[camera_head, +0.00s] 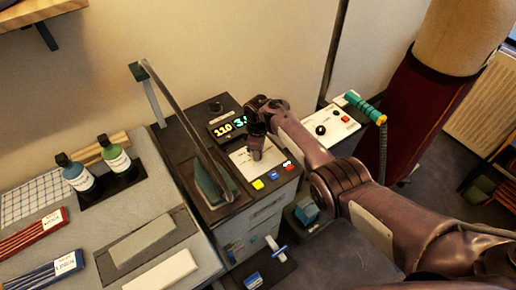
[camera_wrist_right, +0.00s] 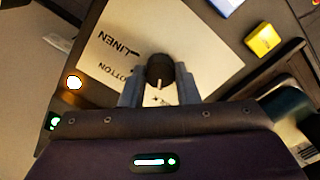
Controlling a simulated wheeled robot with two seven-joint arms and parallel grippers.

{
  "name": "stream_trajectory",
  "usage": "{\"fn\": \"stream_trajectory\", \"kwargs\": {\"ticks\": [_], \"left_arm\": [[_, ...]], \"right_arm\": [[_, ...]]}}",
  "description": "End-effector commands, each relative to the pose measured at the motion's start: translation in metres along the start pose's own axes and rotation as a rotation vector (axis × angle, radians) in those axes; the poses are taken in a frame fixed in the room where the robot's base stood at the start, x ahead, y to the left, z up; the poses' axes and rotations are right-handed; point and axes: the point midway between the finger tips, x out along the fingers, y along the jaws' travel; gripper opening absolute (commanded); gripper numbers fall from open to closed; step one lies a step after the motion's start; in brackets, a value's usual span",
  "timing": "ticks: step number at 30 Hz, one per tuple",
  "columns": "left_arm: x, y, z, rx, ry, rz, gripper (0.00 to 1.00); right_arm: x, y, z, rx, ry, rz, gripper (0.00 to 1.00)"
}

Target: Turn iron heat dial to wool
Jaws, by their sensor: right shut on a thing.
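The iron's heat dial (camera_wrist_right: 160,72) is a round black knob with a white pointer line, set on a pale label plate (camera_wrist_right: 195,35). In the right wrist view the words LINEN and part of COTTON are readable beside it, upside down; the rest is hidden under my gripper. The pointer line points toward the bottom of that view. My right gripper (camera_wrist_right: 160,92) is shut on the dial, one finger on each side. In the head view my right gripper (camera_head: 256,152) reaches down onto the pale plate (camera_head: 240,160) and hides the dial. My left gripper is not in view.
A press with a long lever (camera_head: 180,115) stands just left of the dial. Yellow, blue and red buttons (camera_head: 272,175) line the panel's front. A white box (camera_head: 330,125) with a green handle stands right, near my arm.

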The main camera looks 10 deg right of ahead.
Motion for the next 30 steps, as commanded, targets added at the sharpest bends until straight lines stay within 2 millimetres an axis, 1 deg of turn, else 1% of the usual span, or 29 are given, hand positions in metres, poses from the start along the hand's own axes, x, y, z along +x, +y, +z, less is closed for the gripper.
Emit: {"fn": "stream_trajectory", "kwargs": {"ticks": [6,15,21,30], "left_arm": [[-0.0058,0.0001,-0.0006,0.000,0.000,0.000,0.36],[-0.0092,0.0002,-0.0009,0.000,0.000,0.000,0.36],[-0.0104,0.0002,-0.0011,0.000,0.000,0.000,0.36],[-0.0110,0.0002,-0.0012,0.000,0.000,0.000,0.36]], "right_arm": [[-0.0014,0.0000,-0.0011,0.200,0.003,0.001,0.06],[-0.0014,0.0002,-0.0016,0.426,0.004,0.001,0.06],[-0.0013,0.0005,-0.0016,0.520,0.004,0.002,0.06],[-0.0013,0.0009,-0.0013,0.577,0.004,0.002,0.06]]}}
